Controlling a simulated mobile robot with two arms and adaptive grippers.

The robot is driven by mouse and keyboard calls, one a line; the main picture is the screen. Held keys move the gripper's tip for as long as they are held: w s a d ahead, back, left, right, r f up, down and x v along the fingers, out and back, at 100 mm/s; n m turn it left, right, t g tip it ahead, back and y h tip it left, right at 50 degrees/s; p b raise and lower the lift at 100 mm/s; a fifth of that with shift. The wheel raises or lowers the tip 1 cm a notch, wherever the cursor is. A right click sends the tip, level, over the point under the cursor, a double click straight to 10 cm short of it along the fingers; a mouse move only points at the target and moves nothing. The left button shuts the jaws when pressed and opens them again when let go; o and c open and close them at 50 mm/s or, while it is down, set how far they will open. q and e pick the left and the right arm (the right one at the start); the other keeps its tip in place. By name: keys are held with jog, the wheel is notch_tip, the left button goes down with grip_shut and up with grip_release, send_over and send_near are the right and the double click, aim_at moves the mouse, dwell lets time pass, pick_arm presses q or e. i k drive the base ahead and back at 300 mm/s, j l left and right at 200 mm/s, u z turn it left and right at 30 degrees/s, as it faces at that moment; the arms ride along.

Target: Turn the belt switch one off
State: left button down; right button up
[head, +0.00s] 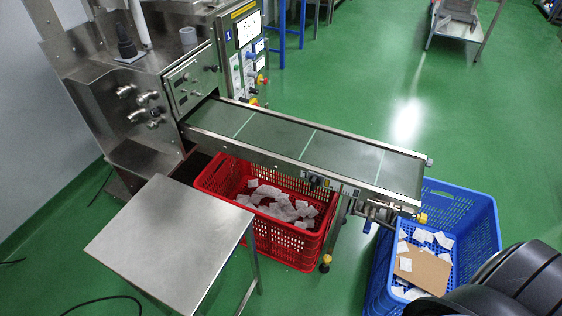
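The conveyor belt (290,137) runs from the steel packing machine at the left down to the right. A small dark fitting (315,182), possibly the belt switch, sits on the belt's near side rail above the red crate. Its setting is too small to tell. A control panel (238,72) with a blue "1" label, buttons and red and yellow knobs stands on the machine behind the belt. I cannot tell which control is belt switch one. Neither gripper is in view.
A red crate (275,245) with white teabags stands under the belt. A blue crate (478,222) with teabags and cardboard stands at its right end. A steel table (165,240) is at the front left. Dark rounded parts, probably mine, cover the lower right corner. Green floor is free at the right.

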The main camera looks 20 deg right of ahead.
aim_at(314, 180)
jog(key=z, duration=1.05)
